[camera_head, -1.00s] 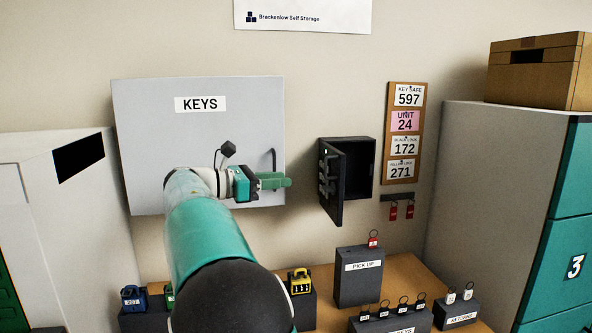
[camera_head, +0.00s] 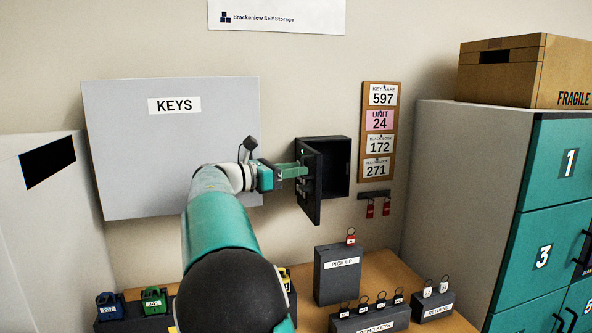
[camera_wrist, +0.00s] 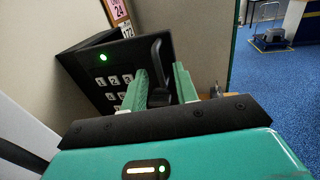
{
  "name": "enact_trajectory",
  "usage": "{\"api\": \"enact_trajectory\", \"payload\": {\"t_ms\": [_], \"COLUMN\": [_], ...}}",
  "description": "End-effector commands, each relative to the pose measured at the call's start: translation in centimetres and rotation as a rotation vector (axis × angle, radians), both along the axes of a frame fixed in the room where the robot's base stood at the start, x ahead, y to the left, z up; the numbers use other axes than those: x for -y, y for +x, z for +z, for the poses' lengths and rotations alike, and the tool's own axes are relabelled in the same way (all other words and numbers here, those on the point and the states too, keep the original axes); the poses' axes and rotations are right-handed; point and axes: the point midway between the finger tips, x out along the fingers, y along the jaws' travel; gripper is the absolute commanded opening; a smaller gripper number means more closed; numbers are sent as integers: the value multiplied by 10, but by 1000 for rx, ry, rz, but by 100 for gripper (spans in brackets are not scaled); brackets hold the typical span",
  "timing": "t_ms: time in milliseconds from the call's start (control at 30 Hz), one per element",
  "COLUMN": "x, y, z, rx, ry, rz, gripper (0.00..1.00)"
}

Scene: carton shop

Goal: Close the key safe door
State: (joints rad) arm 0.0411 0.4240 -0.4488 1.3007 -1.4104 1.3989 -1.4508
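The key safe (camera_head: 341,168) is a black box on the wall with an open front and a dark inside. Its door (camera_head: 311,198) stands swung out on the left, its keypad face turned toward my gripper. In the wrist view the door (camera_wrist: 82,62) shows number keys, a lit green light and a black handle (camera_wrist: 157,52). My gripper (camera_head: 303,171) is at the door's keypad face. Its green fingers (camera_wrist: 162,80) are apart, one on each side of the handle's lower part. Whether either finger touches the handle, I cannot tell.
A grey KEYS cabinet (camera_head: 172,185) is on the wall behind my arm. A number board (camera_head: 378,160) and red tags (camera_head: 371,209) hang right of the safe. A PICK UP block (camera_head: 337,284) stands on the wooden counter (camera_head: 385,268) below. Teal lockers (camera_head: 540,200) are at the right.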

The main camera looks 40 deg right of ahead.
Motion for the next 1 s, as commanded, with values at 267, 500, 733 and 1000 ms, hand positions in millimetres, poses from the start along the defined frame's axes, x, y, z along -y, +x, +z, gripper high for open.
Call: {"api": "enact_trajectory", "payload": {"t_ms": [267, 500, 733, 1000], "x": [10, 10, 10, 9], "y": [-2, -2, -2, -3], "z": [0, 0, 0, 0], "rx": [0, 0, 0, 0], "ry": [0, 0, 0, 1], "rz": [2, 1, 1, 16], "gripper": [29, 10, 0, 0]}}
